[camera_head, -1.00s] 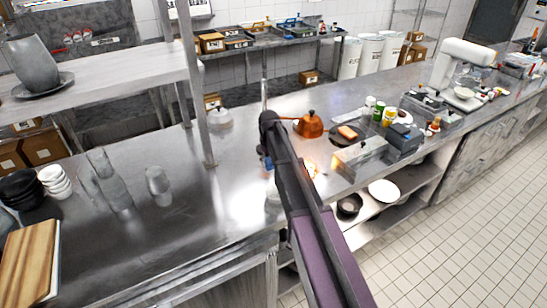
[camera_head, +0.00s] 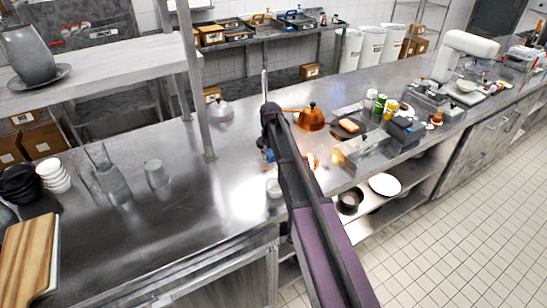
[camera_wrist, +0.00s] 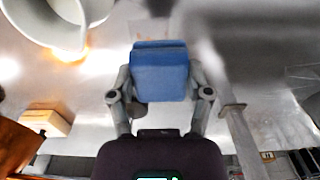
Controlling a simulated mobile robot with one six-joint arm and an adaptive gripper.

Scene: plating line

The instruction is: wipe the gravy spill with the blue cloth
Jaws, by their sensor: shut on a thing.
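The blue cloth (camera_wrist: 160,72) is a folded block between the two fingers of my gripper (camera_wrist: 160,82) in the wrist view, and the gripper is shut on it. A small brown patch (camera_wrist: 138,109) shows on the steel just beside the cloth's lower left edge. It may be the gravy spill, but most of it is hidden by the cloth and finger. In the head view only a bit of blue (camera_head: 268,155) shows beside my arm, which hides the gripper and the counter under it. I cannot tell whether the cloth touches the counter.
A white vessel (camera_wrist: 62,22) stands close at the upper left of the wrist view. A copper kettle (camera_head: 311,118) stands right of my arm, with a dark pan (camera_head: 348,127) beyond. A shelf post (camera_head: 196,100) rises at left. Clear glasses (camera_head: 156,173) stand on the left counter.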

